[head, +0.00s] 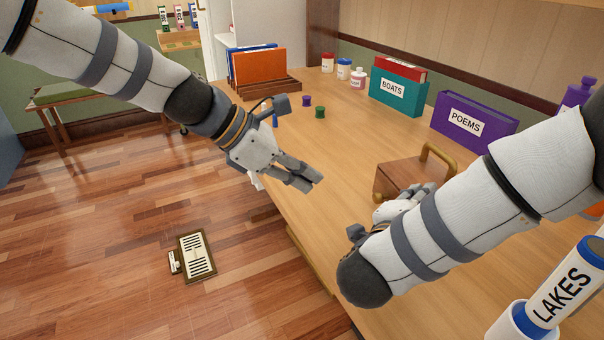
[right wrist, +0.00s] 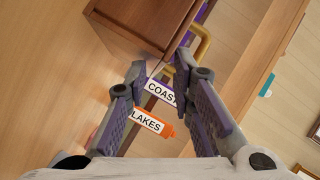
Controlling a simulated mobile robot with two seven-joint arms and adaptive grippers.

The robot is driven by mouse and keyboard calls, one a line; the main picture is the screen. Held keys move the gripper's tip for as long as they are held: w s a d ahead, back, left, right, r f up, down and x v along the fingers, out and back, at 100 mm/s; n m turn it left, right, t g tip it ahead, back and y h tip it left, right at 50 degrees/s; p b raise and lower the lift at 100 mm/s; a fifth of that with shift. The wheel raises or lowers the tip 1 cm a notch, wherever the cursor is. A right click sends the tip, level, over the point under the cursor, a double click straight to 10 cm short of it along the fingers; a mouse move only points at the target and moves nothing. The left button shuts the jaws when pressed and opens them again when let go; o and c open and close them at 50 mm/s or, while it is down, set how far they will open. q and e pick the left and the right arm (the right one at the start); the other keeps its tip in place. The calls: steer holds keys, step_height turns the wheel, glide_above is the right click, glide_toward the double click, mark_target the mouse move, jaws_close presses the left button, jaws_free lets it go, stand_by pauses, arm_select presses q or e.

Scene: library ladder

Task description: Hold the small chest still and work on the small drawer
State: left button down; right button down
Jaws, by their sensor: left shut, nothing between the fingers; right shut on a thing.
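The small chest (head: 396,178) is a brown wooden box with a brass handle (head: 440,153) on the table, right of the middle in the head view. In the right wrist view the chest (right wrist: 155,22) fills the top, with its brass handle (right wrist: 207,42) beside it. My right gripper (head: 420,190) is closed on the chest at its near side; the exact part held is hard to tell. It also shows in the right wrist view (right wrist: 160,68). My left gripper (head: 312,180) is shut and empty above the table's left edge, apart from the chest. I cannot make out the small drawer.
Behind the chest stand a teal BOATS box (head: 396,94) and a purple POEMS box (head: 472,130). A white LAKES tube (head: 565,290) is at the near right. Small green (head: 320,112) and purple pieces lie farther back. The table (head: 330,140) between my grippers is clear.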

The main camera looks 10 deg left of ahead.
steer(key=shift+s+f+g, duration=0.25)
steer(key=shift+f+g, duration=0.05)
steer(key=shift+f, duration=0.5)
steer(key=c, duration=1.3)
jaws_free()
steer(key=shift+w+r, duration=0.1)
steer(key=shift+w, duration=0.05)
steer(key=shift+w+r, duration=0.1)
steer(key=shift+r, duration=0.15)
steer(key=shift+a, duration=0.1)
